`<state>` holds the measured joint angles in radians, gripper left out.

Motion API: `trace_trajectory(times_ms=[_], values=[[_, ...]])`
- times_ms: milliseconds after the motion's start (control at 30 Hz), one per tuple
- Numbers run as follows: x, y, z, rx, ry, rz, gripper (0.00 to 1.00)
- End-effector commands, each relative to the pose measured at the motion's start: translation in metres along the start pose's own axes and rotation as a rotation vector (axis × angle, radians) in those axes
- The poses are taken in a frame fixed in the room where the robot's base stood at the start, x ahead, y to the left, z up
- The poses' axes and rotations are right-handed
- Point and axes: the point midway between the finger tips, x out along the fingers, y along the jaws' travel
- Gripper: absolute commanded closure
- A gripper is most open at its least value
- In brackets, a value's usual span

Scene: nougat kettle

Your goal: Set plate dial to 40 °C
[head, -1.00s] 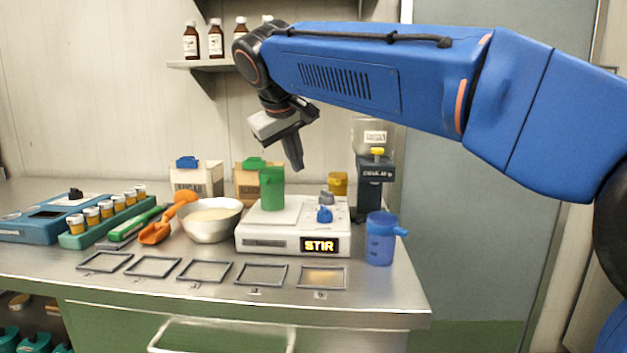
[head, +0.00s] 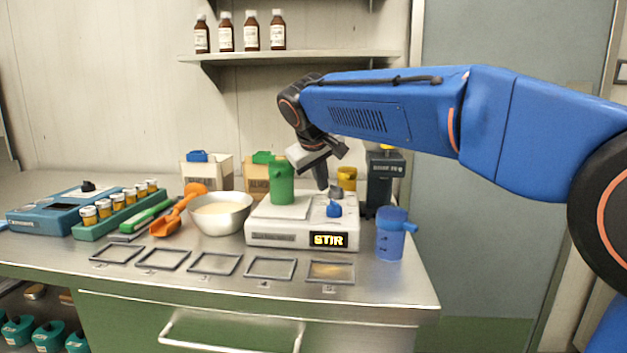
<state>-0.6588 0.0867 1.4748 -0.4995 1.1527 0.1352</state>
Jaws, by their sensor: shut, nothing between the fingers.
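The white hot plate unit (head: 288,235) stands on the steel bench, and its front display (head: 328,240) reads STIR. A blue dial (head: 334,210) and a grey dial (head: 336,192) sit on its top at the right. I cannot read a temperature or a scale on either. A green kettle (head: 282,184) stands on the plate at the left. My gripper (head: 322,186) is shut and empty, pointing down just left of and above the grey dial. I cannot tell whether it touches that dial.
A blue jug (head: 391,240) stands right of the unit, and a dark dispenser (head: 384,180) is behind it. Several framed trays (head: 270,268) lie in front. A shelf with brown bottles (head: 250,34) hangs above.

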Motion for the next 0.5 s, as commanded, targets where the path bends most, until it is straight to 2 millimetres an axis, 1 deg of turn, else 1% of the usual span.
trace_trajectory(times_ms=[33, 133, 500], values=[[0.0019, 0.0038, 0.0002, 0.002, -0.001, 0.0, 1.0], [0.0036, 0.007, 0.0002, 0.0, -0.001, 0.0, 1.0], [0.0041, 0.0081, 0.0, 0.0, -0.001, 0.0, 1.0]])
